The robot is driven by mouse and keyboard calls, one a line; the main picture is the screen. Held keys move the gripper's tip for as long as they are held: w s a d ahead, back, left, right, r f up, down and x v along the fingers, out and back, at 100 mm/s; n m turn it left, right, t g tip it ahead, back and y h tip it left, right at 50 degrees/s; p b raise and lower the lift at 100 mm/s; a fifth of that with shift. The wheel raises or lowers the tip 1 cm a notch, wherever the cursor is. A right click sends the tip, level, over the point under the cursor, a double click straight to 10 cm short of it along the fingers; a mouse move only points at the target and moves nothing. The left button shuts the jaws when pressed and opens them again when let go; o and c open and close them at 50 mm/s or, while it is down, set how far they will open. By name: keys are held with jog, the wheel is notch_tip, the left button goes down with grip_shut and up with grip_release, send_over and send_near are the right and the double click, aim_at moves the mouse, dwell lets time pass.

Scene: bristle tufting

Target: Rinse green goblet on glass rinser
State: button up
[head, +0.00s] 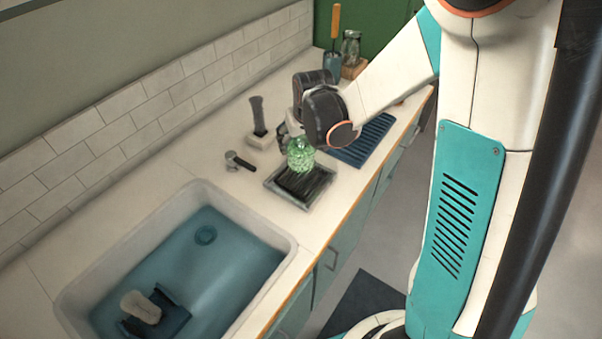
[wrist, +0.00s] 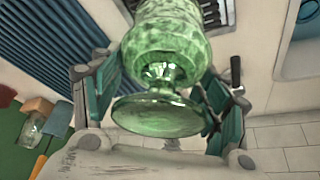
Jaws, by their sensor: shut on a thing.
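The green goblet (head: 300,156) is clear, textured glass, held just over the glass rinser (head: 273,184), a square tray with dark bars by the sink. In the wrist view the goblet (wrist: 165,42) has its round foot nearer the camera and its bowl toward the rinser (wrist: 212,12), so it looks upside down. My gripper (wrist: 162,90) is shut on the goblet, its teal pads on either side near the stem. In the head view my wrist hides part of the gripper. I cannot tell whether the rim touches the bars.
A sink (head: 190,262) with blue water and a sponge on a dark holder lies at the left. A tap lever (head: 238,160) and an upright dark fitting (head: 258,115) stand behind the rinser. A blue ribbed mat (head: 362,140) lies to the right; a glass jar (head: 350,48) stands farther back.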

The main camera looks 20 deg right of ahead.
jog(key=shift+f, duration=0.2)
jog(key=shift+s+a+f+b, duration=0.1)
jog(key=shift+f+b, duration=1.9)
jog(key=shift+f, duration=0.3)
jog(key=shift+f+b, duration=0.55)
jog(key=shift+f, duration=0.1)
jog(key=shift+r, duration=0.1)
dwell(0.6)
jog(key=shift+r+p, duration=2.5)
jog(key=shift+r, duration=0.9)
